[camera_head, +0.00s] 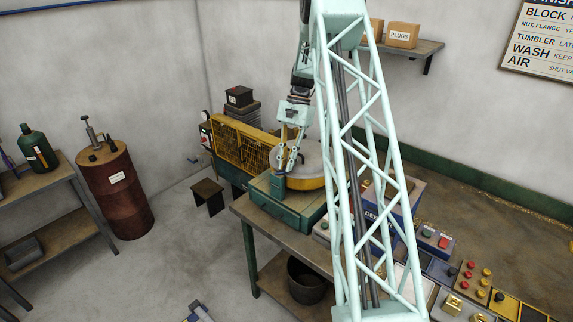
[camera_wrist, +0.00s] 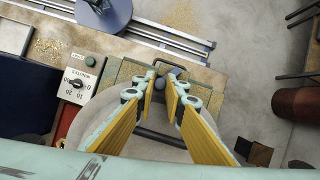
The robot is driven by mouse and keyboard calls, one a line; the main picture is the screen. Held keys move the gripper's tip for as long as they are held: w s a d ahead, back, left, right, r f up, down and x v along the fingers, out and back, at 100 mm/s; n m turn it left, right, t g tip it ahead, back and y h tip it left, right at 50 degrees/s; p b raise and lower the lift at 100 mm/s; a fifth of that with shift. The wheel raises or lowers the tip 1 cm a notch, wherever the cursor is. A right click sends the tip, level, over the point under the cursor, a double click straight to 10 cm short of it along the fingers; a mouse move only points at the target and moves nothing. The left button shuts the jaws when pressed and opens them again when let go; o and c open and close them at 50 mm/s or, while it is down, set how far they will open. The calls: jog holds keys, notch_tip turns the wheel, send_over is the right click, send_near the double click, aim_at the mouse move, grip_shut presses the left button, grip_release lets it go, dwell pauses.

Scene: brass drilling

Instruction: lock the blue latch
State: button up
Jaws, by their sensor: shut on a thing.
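My gripper (camera_wrist: 170,85) points down over a round pale lid in the wrist view. Its two yellow-padded fingers close in around a small blue-grey knob (camera_wrist: 174,71), which looks like the blue latch's handle. A dark bar lies beside it, and the fingers hide part of both. In the head view my gripper (camera_head: 288,160) is at the left side of a round drum (camera_head: 312,182) with a yellow band. The drum sits on a green base (camera_head: 272,206) at the bench's left end. I cannot make out the latch in the head view.
A yellow mesh guard (camera_head: 240,148) stands behind the drum. A white panel with a dial (camera_wrist: 78,86) and a green button is beside the lid. Control boxes with buttons (camera_head: 476,276) line the bench to the right. A rusty barrel (camera_head: 116,190) stands on the floor at left.

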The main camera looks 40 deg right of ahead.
jog(key=shift+w+n, duration=0.15)
jog(key=shift+n, duration=0.35)
jog(key=o, duration=0.8)
jog(key=shift+o, duration=0.2)
jog(key=shift+d+r, duration=0.1)
jog(key=v, duration=1.1)
jog(key=shift+w+r, duration=0.25)
jog(key=shift+r, duration=0.1)
jog(key=shift+d, duration=0.15)
